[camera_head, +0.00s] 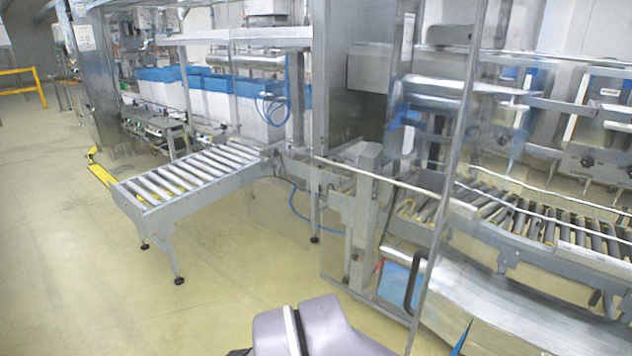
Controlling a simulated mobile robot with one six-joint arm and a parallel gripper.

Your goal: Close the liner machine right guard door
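The liner machine's clear guard door (446,188) stands in the right half of the head view. Its metal edge runs steeply from the top of the picture down to the bottom. The door seems to stand out from the machine towards me, but its exact angle is hard to tell. A black handle (411,287) sits low, beside this edge. A lilac-grey part of my own arm shows at the bottom centre, left of the handle and apart from it. My gripper is not in view.
A roller conveyor (190,177) on legs juts out at the left. More rollers (520,217) and a sloping metal sheet (500,300) lie at the right, behind the clear panel. White containers with blue tops (210,92) stand at the back. The floor (90,270) at lower left is clear.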

